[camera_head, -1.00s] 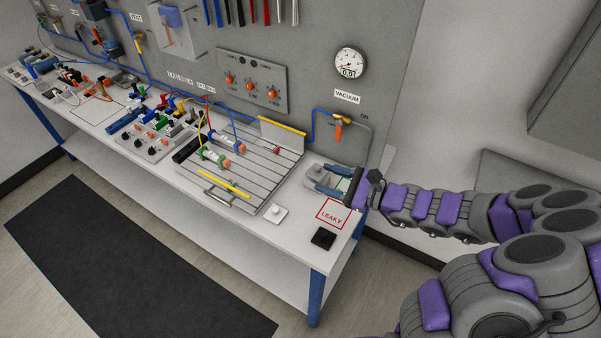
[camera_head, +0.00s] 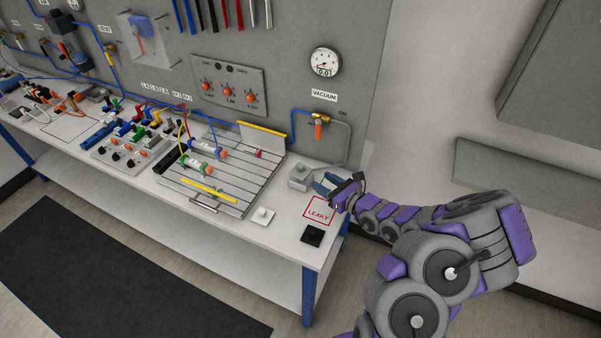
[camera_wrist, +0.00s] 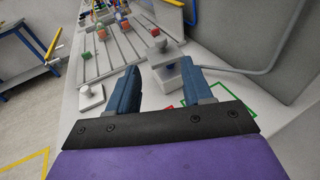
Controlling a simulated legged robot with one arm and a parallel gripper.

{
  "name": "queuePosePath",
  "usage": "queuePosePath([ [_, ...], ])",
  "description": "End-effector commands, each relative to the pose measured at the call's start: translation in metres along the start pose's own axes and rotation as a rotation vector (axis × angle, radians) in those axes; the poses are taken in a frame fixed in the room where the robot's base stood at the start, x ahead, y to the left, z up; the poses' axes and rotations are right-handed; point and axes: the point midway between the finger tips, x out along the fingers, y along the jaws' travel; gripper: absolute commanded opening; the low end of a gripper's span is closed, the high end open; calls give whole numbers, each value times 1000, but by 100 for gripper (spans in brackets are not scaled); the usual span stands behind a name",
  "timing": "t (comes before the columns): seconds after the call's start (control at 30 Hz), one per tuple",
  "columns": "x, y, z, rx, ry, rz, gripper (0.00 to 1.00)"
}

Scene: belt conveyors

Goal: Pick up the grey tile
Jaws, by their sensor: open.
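The grey tile (camera_head: 301,183) with a small knob on top sits near the right end of the white bench, and appears raised on a block. It also shows in the wrist view (camera_wrist: 170,54), just beyond my fingertips. My gripper (camera_head: 323,182) has blue fingers spread apart and empty, just right of the grey tile in the head view. In the wrist view my gripper (camera_wrist: 160,68) points toward the tile and its block, with the tile beyond the gap. Whether a finger touches the block, I cannot tell.
A white tile with a knob (camera_head: 262,216) and a black tile (camera_head: 312,235) lie near the front edge. A red-outlined LEAKY square (camera_head: 318,212) is beside my gripper. A slotted plate (camera_head: 235,180) lies left; a grey hose (camera_head: 347,150) runs behind.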

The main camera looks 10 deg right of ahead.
Motion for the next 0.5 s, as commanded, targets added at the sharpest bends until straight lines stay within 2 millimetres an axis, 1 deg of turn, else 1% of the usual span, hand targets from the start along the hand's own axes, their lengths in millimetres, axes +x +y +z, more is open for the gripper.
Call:
queuePosePath([
  [0.03, 8, 1, -2, -3, 2, 4, 50],
  [0.3, 47, 0, 0, -4, -2, 3, 50],
  [0.4, 57, 0, 0, -2, -2, 2, 50],
  [0.5, 63, -1, 1, -1, -3, 0, 50],
])
